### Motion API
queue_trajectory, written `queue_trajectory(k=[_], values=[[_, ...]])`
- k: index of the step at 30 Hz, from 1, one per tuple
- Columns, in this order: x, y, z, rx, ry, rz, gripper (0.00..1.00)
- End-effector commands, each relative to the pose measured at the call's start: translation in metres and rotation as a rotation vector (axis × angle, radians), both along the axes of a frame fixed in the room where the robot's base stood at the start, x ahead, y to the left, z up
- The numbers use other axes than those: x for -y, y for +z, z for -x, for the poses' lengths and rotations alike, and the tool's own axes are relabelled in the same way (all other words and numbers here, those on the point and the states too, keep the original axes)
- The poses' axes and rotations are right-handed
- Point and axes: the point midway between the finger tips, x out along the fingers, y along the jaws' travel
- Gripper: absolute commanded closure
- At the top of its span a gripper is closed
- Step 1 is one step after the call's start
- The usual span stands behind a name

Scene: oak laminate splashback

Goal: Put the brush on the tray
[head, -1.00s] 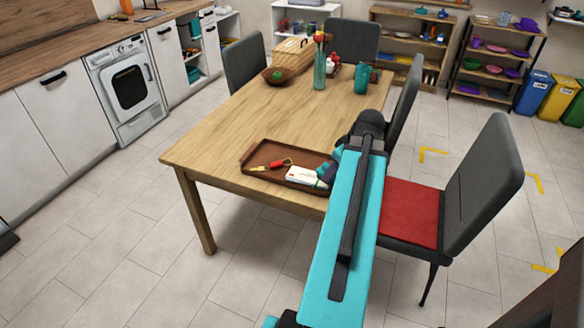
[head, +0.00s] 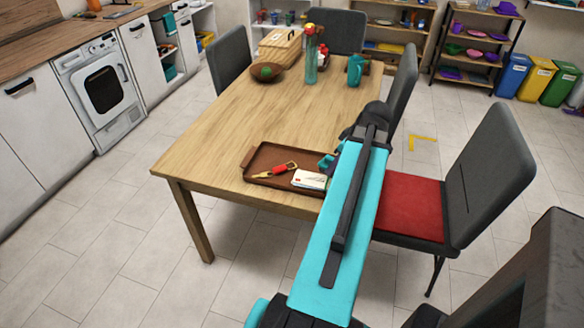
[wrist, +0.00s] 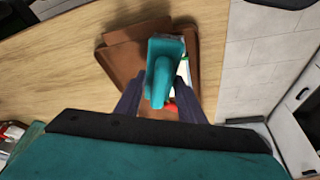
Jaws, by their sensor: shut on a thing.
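The brush (wrist: 162,75), teal with a broad end and a narrower handle, is between the dark fingers of my gripper (wrist: 160,103) in the wrist view. My gripper is shut on it. The brown tray (wrist: 120,68) lies behind the brush in that view, partly covered by it. In the head view the tray (head: 256,161) is at the near edge of the wooden table, and a bit of teal (head: 326,161) shows by its right end. My arm hides the rest there. The gap between brush and tray cannot be told.
A red and yellow item (head: 277,170) and a white packet (head: 309,180) lie on the tray. A bowl (head: 267,73), a tall bottle (head: 311,58), a teal jug (head: 355,70) and a wooden box (head: 281,44) stand farther back. A red-seated chair (head: 410,205) is right of the table.

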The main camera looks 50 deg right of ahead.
Motion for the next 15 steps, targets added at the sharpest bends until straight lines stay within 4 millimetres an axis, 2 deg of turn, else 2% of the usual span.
queue_trajectory(k=[15], values=[[0.0042,0.0001,0.0044,0.0,-0.01,0.0,0.85]])
